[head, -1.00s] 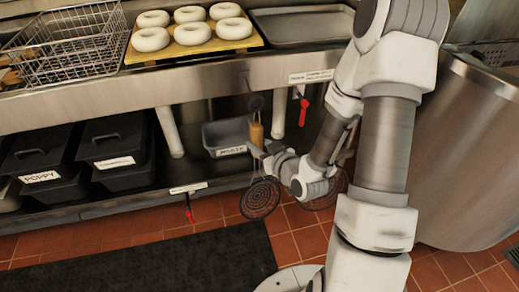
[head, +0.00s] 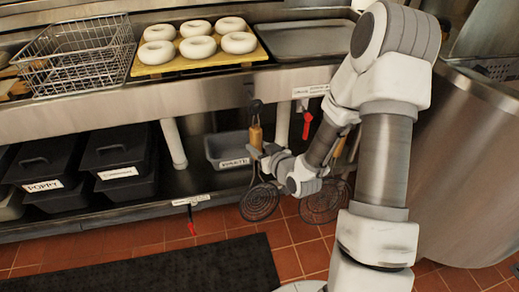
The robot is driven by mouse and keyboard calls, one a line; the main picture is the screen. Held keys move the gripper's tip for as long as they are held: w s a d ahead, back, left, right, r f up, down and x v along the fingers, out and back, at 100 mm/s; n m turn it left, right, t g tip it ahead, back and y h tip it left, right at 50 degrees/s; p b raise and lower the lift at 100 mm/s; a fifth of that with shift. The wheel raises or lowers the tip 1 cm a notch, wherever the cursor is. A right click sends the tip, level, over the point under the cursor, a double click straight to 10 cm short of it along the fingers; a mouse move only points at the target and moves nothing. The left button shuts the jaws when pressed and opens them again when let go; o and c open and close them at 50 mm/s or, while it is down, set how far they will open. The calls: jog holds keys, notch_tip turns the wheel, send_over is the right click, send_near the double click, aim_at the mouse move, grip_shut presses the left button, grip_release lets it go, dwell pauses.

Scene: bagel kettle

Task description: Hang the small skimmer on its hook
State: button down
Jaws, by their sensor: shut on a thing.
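The small skimmer (head: 260,203) hangs upright below the counter front, its dark wire disc at the bottom and its wooden handle (head: 255,133) above. A dark loop (head: 256,106) tops the handle, close to the counter's front edge. My gripper (head: 266,156) is shut on the skimmer low on its handle, coming in from the right; the fingertips are small and partly hidden by my wrist. A small dark hook (head: 249,90) seems to be on the counter front just above the loop; I cannot tell whether they touch.
A second, larger skimmer (head: 325,205) hangs to the right, partly behind my arm. Red-handled valves (head: 307,125) and a grey bin (head: 228,150) are nearby. Lidded black bins (head: 118,160) stand on the lower shelf. Bagels (head: 198,48) lie on a board above. A large metal kettle (head: 470,170) is at right.

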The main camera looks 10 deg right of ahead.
jog(key=shift+w, duration=0.6)
jog(key=shift+w+f+b, duration=0.45)
jog(key=shift+w+b, duration=0.2)
jog(key=shift+w, duration=0.15)
jog(key=shift+c, duration=2.2)
grip_release()
jog(key=shift+s, duration=0.15)
